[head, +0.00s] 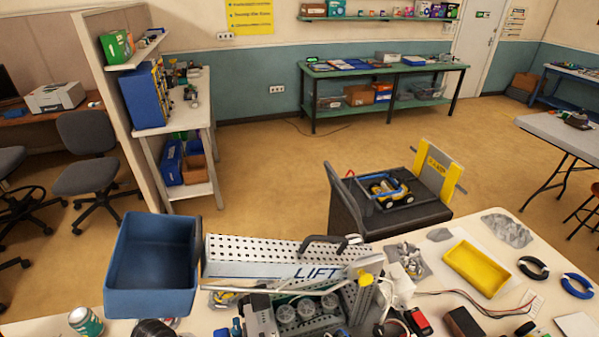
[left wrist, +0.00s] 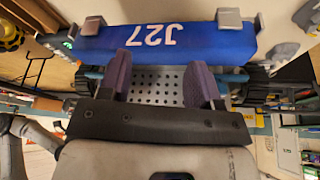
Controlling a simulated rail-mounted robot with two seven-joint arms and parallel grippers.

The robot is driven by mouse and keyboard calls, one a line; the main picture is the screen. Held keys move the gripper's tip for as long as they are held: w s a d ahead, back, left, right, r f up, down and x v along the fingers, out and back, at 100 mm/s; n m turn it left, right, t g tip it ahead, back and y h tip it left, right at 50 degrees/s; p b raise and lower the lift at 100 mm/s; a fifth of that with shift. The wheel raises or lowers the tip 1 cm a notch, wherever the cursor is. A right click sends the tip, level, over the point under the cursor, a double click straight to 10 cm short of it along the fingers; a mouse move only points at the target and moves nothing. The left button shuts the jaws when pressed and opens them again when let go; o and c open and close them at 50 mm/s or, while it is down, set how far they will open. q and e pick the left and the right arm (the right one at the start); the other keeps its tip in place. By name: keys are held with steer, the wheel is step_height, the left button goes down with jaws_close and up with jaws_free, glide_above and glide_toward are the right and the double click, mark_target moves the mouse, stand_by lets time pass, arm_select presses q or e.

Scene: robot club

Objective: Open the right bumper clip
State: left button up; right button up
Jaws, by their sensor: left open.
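My left gripper (left wrist: 161,72) shows in the left wrist view. Its two purple-padded fingers are wide apart with nothing held between them. Beyond the fingers is a blue bumper (left wrist: 110,45) with white "J27" lettering that appears upside down. One grey clip (left wrist: 92,25) sits on the bumper's left end in the picture, another grey clip (left wrist: 229,18) near its right end. Whether either clip is open or shut is too small to tell. A perforated metal plate (left wrist: 160,85) lies behind the fingers. My right gripper is in neither view.
In the head view, a perforated metal assembly marked "LIFT" (head: 260,252) stands on the front table beside a blue bin (head: 150,285). A yellow tray (head: 476,268), cables and small parts crowd the table's right side. Black wheels (left wrist: 262,82) flank the plate in the wrist view.

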arm_select(q)
steer(key=s+a+n+y, duration=0.1)
steer(key=s+n, duration=0.1)
steer(key=s, duration=0.2)
steer(key=s+a+f+n+t+y, duration=0.1)
steer(key=s+n, duration=0.1)
steer(key=s, duration=0.2)
steer(key=s+a+f+n+y, duration=0.1)
steer(key=s+n, duration=0.1)
steer(key=s, duration=0.2)
steer(key=shift+s+a+f+t+y, duration=0.2)
steer(key=shift+t+y, duration=0.1)
steer(key=shift+t, duration=0.1)
steer(key=s+a+r+n+t+y, duration=0.2)
steer(key=s+a+r+n+y, duration=0.35)
steer(key=s, duration=0.45)
steer(key=d+f+n+h, duration=0.1)
steer(key=d+n+h, duration=0.4)
steer(key=d, duration=0.7)
step_height(320, 180, up, 17)
steer(key=p, duration=1.7)
steer(key=shift+s+r, duration=0.15)
steer(key=shift+s, duration=0.1)
